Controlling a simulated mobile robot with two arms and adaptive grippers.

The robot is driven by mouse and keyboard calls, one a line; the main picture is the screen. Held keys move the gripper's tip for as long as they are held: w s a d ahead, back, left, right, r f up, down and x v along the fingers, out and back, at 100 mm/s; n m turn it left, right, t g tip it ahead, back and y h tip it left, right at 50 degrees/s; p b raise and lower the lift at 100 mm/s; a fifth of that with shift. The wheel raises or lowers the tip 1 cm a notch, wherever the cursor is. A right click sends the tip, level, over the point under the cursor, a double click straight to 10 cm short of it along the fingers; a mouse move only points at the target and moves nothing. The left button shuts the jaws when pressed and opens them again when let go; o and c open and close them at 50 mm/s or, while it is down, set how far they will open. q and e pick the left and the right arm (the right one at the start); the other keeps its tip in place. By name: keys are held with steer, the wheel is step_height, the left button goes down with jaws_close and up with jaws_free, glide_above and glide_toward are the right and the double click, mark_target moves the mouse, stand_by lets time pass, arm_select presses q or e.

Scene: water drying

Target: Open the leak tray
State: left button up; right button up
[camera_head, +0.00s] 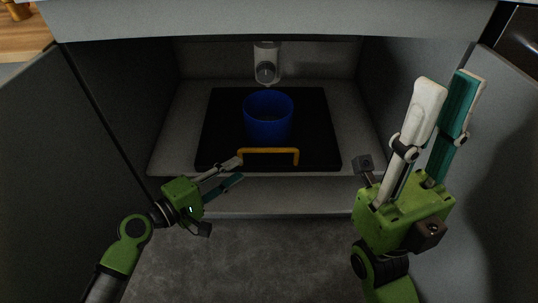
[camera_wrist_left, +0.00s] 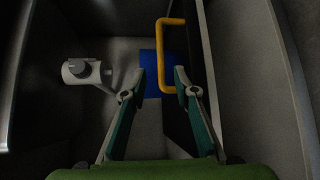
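The leak tray (camera_head: 215,125) is a flat black tray on the cabinet floor. An orange-yellow handle (camera_head: 270,151) stands along its front edge, and a blue bucket (camera_head: 268,118) sits upright on it. My left gripper (camera_head: 240,169) is open and empty, its fingertips close to the handle's left end. In the left wrist view the handle (camera_wrist_left: 162,55) lies just ahead of the open fingertips, its bar lined up with the gap between them; contact cannot be told. My right gripper (camera_head: 449,78) is open and empty, pointing up on the right, away from the tray.
A grey-white drain pipe (camera_head: 266,64) hangs above the bucket. The cabinet has an open door panel (camera_head: 45,150) on the left, another (camera_head: 503,150) on the right, and a counter edge (camera_head: 270,18) above. The floor (camera_head: 260,260) in front is clear apart from my arms.

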mark_target(269, 150)
arm_select(q)
steer(key=b+x, duration=0.2)
steer(key=x, duration=1.1)
steer(key=shift+w+f+b, duration=0.1)
steer(key=shift+w+b, duration=0.05)
steer(key=shift+b, duration=0.2)
jaws_close()
